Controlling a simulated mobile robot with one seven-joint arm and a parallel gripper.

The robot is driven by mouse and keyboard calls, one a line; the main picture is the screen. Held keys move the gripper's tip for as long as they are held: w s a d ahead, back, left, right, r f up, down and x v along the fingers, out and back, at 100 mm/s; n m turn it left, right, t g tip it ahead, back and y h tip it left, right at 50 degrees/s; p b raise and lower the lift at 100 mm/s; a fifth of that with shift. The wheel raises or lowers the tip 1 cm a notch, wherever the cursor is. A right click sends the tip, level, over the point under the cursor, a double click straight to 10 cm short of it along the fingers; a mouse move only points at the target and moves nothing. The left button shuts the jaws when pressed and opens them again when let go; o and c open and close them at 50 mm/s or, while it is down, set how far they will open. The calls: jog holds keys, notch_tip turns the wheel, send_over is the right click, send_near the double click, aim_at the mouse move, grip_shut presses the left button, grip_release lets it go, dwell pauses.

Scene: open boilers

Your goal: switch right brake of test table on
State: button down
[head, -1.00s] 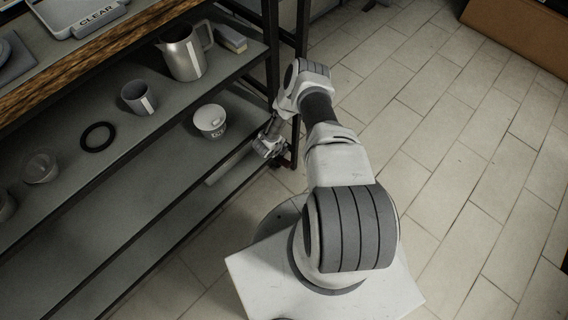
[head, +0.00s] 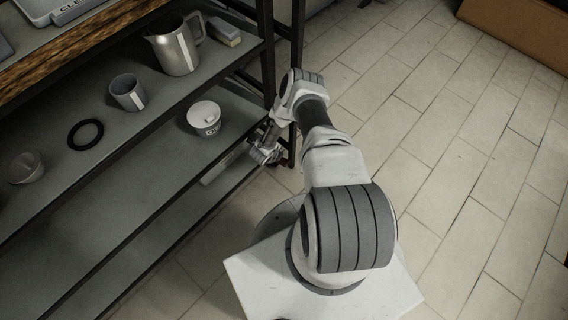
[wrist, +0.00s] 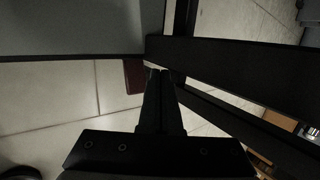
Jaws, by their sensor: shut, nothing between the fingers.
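The test table (head: 180,115) is a dark-framed shelf unit on the left of the head view, with a wooden top edge and grey shelves. My gripper (head: 262,156) is low beside its right end post, partly hidden by my wrist. In the wrist view my gripper (wrist: 162,74) has its two dark fingers together, with nothing seen between them. A dark red piece (wrist: 134,76) shows just left of the fingertips, below the table's dark frame (wrist: 230,62). It may be the brake; its shape and setting are unclear, and I cannot tell whether the fingers touch it.
The shelves hold a metal pitcher (head: 175,50), a grey mug (head: 126,93), a black ring (head: 86,133), a white cup (head: 204,117) and a sponge-like block (head: 224,31). Tiled floor (head: 440,150) is clear on the right. A brown box (head: 520,35) stands at the far right.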

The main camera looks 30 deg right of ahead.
aim_at(285, 161)
jog(key=shift+s+d+f, duration=0.1)
jog(key=shift+s+f, duration=0.15)
jog(key=shift+f, duration=0.3)
jog(key=shift+s+d+f, duration=0.15)
jog(key=shift+s+f, duration=0.15)
jog(key=shift+f, duration=0.3)
jog(key=shift+s+d+f, duration=0.1)
jog(key=shift+s+f, duration=0.15)
jog(key=shift+f, duration=0.3)
jog(key=shift+s+f, duration=0.1)
jog(key=shift+f, duration=0.05)
dwell(0.6)
jog(key=shift+s+f, duration=0.1)
jog(key=shift+f, duration=0.15)
jog(key=shift+s+d+f, duration=0.1)
jog(key=shift+s+f, duration=0.1)
jog(key=shift+f, duration=0.35)
jog(key=shift+s+d+f, duration=0.1)
jog(key=shift+s+f, duration=0.1)
jog(key=shift+f, duration=0.3)
dwell(1.1)
jog(key=shift+r, duration=0.1)
jog(key=shift+w+a+r+p, duration=0.1)
jog(key=shift+w+r+p, duration=0.3)
jog(key=shift+r, duration=0.3)
jog(key=shift+w+a+r+p, duration=0.1)
jog(key=shift+w+r+p, duration=0.1)
jog(key=shift+r+p, duration=0.35)
jog(key=shift+r, duration=0.15)
